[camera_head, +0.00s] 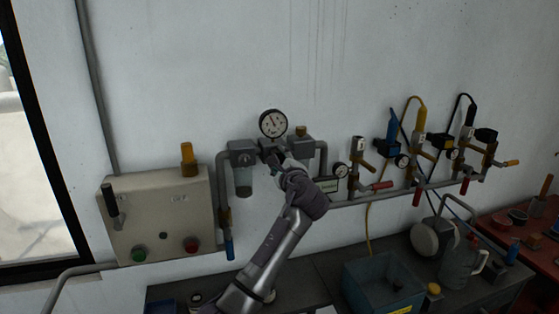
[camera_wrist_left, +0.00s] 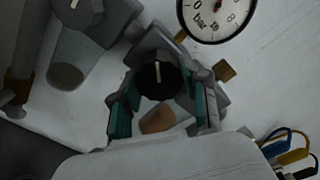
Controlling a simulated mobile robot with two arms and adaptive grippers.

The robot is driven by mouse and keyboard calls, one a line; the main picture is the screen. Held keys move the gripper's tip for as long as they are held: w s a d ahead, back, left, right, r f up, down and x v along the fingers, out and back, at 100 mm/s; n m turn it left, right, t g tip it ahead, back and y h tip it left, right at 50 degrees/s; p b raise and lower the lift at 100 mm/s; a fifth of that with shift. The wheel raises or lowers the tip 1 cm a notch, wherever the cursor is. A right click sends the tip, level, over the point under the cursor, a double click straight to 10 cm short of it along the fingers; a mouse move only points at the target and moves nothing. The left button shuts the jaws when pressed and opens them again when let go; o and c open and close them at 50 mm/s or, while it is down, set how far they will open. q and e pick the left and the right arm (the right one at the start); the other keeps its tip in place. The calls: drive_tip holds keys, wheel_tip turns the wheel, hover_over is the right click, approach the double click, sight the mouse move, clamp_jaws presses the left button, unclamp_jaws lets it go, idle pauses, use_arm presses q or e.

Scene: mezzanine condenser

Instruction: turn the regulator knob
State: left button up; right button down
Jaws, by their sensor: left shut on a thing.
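The regulator knob (camera_wrist_left: 158,81) is black with a pale line across its face, on the grey regulator body (camera_wrist_left: 150,45) in the left wrist view. My left gripper (camera_wrist_left: 160,92) has its two green-padded fingers on either side of the knob and is shut on it. In the head view my left gripper (camera_head: 277,160) reaches up to the regulator just below the round pressure gauge (camera_head: 273,123) and hides the knob. The white gauge dial also shows in the left wrist view (camera_wrist_left: 215,12). My right gripper is not in view.
A grey filter bowl (camera_head: 243,178) hangs left of the regulator. A beige control box (camera_head: 160,215) with buttons is further left. A blue-grey bin (camera_head: 382,285) stands on the bench below.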

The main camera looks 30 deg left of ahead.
use_arm(q)
drive_tip(key=shift+a+r+m, duration=0.1)
drive_tip(key=shift+r+m, duration=0.1)
drive_tip(key=shift+m, duration=0.4)
drive_tip(key=o, duration=0.9)
drive_tip(key=shift+c, duration=0.2)
drive_tip(key=shift+o, duration=1.3)
drive_tip(key=shift+w+f, duration=0.1)
drive_tip(key=shift+f, duration=0.05)
drive_tip(key=v, duration=1.2)
